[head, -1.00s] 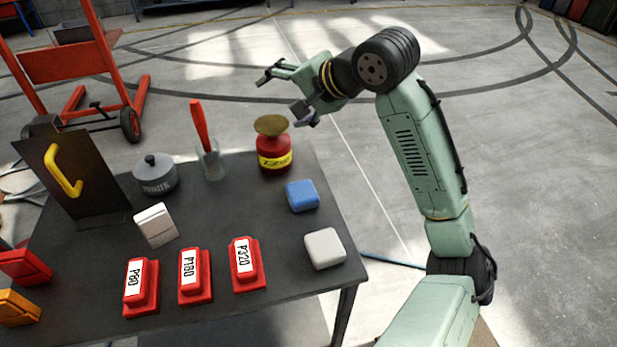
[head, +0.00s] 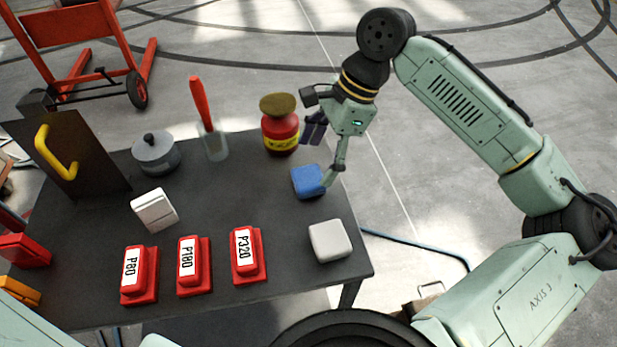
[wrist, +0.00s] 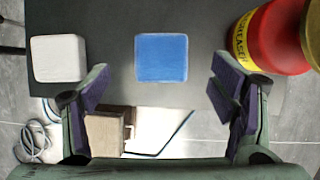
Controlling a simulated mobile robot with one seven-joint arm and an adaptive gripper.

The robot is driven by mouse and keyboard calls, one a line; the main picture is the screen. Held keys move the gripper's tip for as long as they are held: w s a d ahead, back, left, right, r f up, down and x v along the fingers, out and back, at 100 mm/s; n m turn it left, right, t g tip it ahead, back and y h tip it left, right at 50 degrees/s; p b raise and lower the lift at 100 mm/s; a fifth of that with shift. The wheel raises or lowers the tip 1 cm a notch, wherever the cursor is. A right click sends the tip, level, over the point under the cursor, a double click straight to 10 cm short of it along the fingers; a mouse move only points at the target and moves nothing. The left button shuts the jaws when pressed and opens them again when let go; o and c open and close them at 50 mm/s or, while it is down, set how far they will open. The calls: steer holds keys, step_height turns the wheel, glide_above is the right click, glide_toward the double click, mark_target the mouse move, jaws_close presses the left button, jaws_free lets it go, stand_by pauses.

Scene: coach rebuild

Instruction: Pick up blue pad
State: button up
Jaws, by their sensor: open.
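The blue pad (head: 308,181) is a small rounded block lying on the dark table near its right edge. In the wrist view the blue pad (wrist: 161,58) shows ahead of the fingertips, between the lines of the two fingers. My gripper (head: 328,152) is open and empty, above the table's right edge beside the pad. In the head view one finger overlaps the pad's right side; I cannot tell whether it touches. In the wrist view my gripper's (wrist: 160,88) purple-padded fingers stand wide apart, with nothing between them.
A red and yellow can (head: 281,130) stands close behind the pad. A white pad (head: 330,241) lies in front of it. Red blocks labelled P80 (head: 138,274), P180 (head: 193,265) and P320 (head: 248,256) lie to the left. The dark table (head: 215,235) is bare between them.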

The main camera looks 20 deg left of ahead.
mark_target(309, 176)
steer(key=p+x, duration=0.1)
steer(key=x, duration=0.4)
steer(key=shift+w+d, duration=0.1)
steer(key=shift+w, duration=0.05)
steer(key=shift+c, duration=0.5)
steer(key=c, duration=0.9)
